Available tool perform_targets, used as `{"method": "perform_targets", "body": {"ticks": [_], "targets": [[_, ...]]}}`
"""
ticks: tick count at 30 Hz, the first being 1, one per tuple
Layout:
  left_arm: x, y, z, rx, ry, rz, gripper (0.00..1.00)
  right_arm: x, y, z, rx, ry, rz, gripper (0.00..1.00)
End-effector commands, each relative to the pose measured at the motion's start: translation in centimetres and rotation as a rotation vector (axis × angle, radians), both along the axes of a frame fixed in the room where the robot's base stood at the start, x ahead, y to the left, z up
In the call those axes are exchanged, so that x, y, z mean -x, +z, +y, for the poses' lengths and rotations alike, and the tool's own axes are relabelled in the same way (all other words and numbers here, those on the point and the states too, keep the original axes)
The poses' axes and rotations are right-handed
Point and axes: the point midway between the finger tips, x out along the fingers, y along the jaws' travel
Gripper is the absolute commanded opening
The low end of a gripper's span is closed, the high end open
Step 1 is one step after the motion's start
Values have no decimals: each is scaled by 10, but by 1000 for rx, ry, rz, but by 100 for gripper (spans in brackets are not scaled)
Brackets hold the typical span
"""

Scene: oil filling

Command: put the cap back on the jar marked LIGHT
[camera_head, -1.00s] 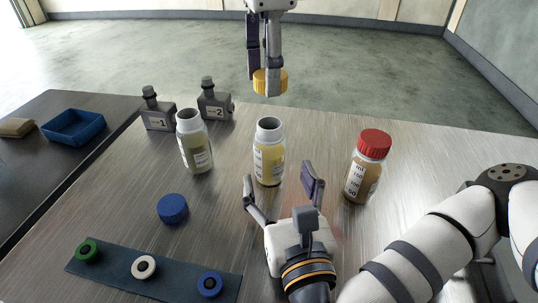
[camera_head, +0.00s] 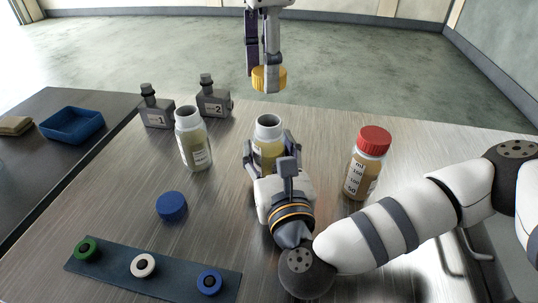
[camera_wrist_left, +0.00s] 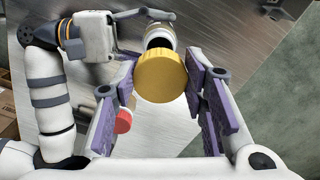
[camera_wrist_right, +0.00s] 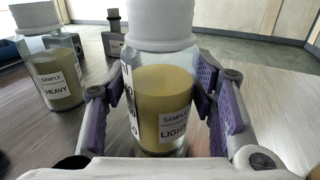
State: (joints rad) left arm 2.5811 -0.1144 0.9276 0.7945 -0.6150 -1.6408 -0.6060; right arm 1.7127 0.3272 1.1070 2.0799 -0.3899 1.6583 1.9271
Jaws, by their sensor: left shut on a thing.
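The jar marked LIGHT (camera_wrist_right: 162,110) is an upright, uncapped clear jar with a white neck and yellowish contents. It stands mid-table in the head view (camera_head: 268,130). My right gripper (camera_head: 268,160) is low around it. In the right wrist view its purple finger pads (camera_wrist_right: 150,105) are on both sides of the jar, with a gap at the left. My left gripper (camera_head: 264,82) is shut on a yellow cap (camera_head: 269,78), held in the air above and beyond the jar. The cap (camera_wrist_left: 161,75) also shows between the fingers in the left wrist view.
An open jar marked HEAVY (camera_wrist_right: 52,75) stands left of the LIGHT jar. A red-capped jar (camera_head: 368,165) stands right. A blue cap (camera_head: 172,207) lies on the table. Grey bottles marked 1 (camera_head: 156,108) and 2 (camera_head: 213,98) stand behind. A dark mat (camera_head: 115,264) holds coloured rings.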

Motion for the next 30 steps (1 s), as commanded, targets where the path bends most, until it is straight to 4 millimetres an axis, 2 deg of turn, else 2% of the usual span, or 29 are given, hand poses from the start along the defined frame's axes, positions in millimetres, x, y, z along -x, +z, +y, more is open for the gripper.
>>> {"method": "perform_targets", "body": {"ticks": [1, 5, 6, 8, 18, 30], "targets": [[0, 0, 0, 0, 0, 0, 30, 0, 0, 0, 0, 0, 0, 32], [0, 0, 0, 0, 0, 0, 30, 0, 0, 0, 0, 0, 0, 2], [0, 0, 0, 0, 0, 0, 30, 0, 0, 0, 0, 0, 0, 0], [0, -2, 0, -1, 0, 0, 30, 0, 0, 0, 0, 0, 0, 0], [0, -48, 1, -1, -1, 0, 30, 0, 0, 0, 0, 0, 0, 0], [0, -50, 1, 1, 0, -1, 30, 0, 0, 0, 0, 0, 0, 0]]}}
